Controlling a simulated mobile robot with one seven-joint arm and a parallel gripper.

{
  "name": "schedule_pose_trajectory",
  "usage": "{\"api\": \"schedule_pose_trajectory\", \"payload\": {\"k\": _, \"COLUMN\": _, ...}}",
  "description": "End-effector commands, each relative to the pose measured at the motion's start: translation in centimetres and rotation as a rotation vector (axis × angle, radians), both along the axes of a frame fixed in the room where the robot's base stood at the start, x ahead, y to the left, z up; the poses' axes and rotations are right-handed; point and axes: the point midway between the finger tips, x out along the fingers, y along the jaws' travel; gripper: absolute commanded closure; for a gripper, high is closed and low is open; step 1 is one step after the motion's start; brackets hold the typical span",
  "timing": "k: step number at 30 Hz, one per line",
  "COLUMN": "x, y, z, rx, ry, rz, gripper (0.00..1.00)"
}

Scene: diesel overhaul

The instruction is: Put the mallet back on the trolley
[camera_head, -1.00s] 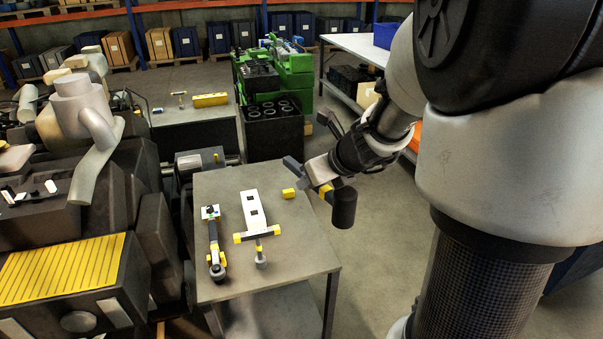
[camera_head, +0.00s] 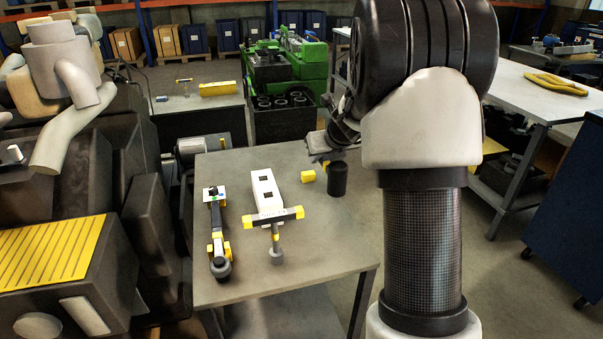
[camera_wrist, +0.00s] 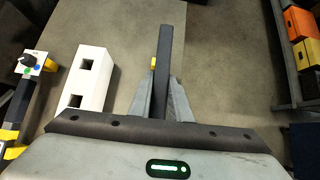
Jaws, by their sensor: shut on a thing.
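My gripper (camera_head: 318,150) is mostly hidden behind my arm in the head view. In the wrist view its fingers (camera_wrist: 163,105) are closed around a dark bar (camera_wrist: 164,60), part of the mallet. The mallet's black cylindrical head (camera_head: 337,178) hangs upright beside the gripper, in front of the right edge of a grey-topped table (camera_head: 310,245). I cannot tell its height above the top. A small yellow block (camera_head: 308,176) shows to its left; I cannot tell whether it belongs to the mallet. The grey table has a lower shelf; I cannot tell whether it is the trolley.
A white part (camera_head: 265,190), a yellow-ended T-shaped tool (camera_head: 275,232) and a long black-and-yellow tool (camera_head: 217,235) lie on the table's left and middle. Its front right is clear. A blue cabinet on casters (camera_head: 565,200) and a white bench (camera_head: 520,88) stand right. A dark engine stands left.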

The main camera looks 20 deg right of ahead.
Motion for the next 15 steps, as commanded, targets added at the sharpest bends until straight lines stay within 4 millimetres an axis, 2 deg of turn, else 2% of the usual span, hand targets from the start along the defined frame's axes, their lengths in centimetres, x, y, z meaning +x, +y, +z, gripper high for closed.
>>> {"api": "schedule_pose_trajectory", "payload": {"k": 1, "x": 0.6, "y": -0.2, "z": -1.0, "rx": -0.002, "ry": -0.005, "rz": -0.01, "gripper": 1.0}}
{"api": "schedule_pose_trajectory", "payload": {"k": 4, "x": 1.1, "y": -0.4, "z": -1.4, "rx": -0.002, "ry": -0.009, "rz": -0.02, "gripper": 1.0}}
{"api": "schedule_pose_trajectory", "payload": {"k": 10, "x": 1.2, "y": -0.5, "z": -2.3, "rx": -0.001, "ry": -0.009, "rz": -0.023, "gripper": 1.0}}
{"api": "schedule_pose_trajectory", "payload": {"k": 15, "x": 1.2, "y": -0.4, "z": -4.0, "rx": -0.001, "ry": -0.009, "rz": -0.023, "gripper": 1.0}}
